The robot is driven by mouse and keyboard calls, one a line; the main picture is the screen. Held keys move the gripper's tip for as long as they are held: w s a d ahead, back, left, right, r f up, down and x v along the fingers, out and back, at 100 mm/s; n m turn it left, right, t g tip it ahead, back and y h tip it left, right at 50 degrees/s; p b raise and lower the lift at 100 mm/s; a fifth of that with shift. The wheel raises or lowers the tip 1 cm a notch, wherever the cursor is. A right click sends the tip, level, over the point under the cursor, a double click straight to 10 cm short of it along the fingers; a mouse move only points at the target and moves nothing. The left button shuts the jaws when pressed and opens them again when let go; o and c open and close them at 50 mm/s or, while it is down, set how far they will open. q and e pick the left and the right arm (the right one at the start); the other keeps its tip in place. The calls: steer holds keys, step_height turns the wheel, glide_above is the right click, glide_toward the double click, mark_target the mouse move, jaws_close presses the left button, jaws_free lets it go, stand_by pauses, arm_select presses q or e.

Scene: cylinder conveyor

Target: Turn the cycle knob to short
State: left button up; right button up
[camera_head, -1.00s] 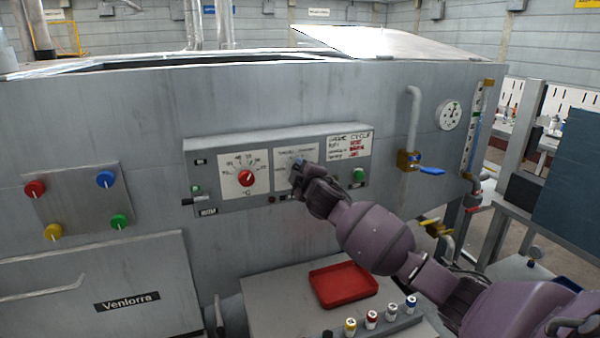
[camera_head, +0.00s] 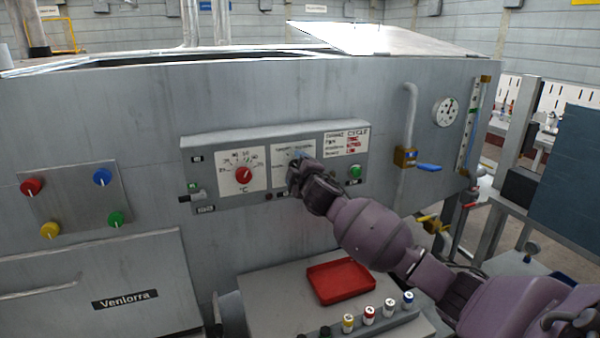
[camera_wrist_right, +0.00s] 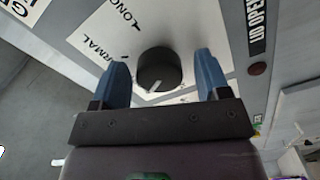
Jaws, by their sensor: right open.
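The cycle knob (camera_wrist_right: 159,70) is a round black knob with a white pointer mark, on a white plate printed LONG and NORMAL. Its mark lies toward the lower left in the wrist view; no SHORT label can be read. My right gripper (camera_wrist_right: 162,62) is open, with one blue finger on each side of the knob and a visible gap to it. In the head view my right gripper (camera_head: 298,178) is at the cycle plate (camera_head: 293,154) and hides the knob. My left gripper is not in view.
Left of the cycle plate is a red temperature dial (camera_head: 243,174). A green button (camera_head: 355,172) sits to the right. A dark red indicator (camera_wrist_right: 258,68) is near the right finger. Below are a red tray (camera_head: 341,282) and several small capped cylinders (camera_head: 369,315).

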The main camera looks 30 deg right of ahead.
steer(key=b+v, duration=0.1)
steer(key=v, duration=0.9)
steer(key=shift+s+b, duration=0.3)
steer(key=shift+s, duration=0.05)
steer(key=shift+a, duration=0.2)
steer(key=s+a+f+m+g+y, duration=0.1)
steer(key=s+a+f+m+y, duration=0.3)
steer(key=f, duration=0.6)
steer(key=s+a+f+m+g+y, duration=0.1)
steer(key=s+a+f, duration=0.4)
steer(key=f, duration=0.5)
steer(key=s+a+f+m+g, duration=0.2)
steer(key=s+f, duration=0.6)
steer(key=s, duration=0.2)
steer(key=s+a+f+m+g+h+b, duration=0.1)
steer(key=s+a+f+m+g, duration=0.1)
steer(key=s+f, duration=0.7)
steer(key=shift+s+a+m, duration=0.2)
steer(key=shift+s+m, duration=0.2)
steer(key=shift+m, duration=0.1)
steer(key=shift+f, duration=0.15)
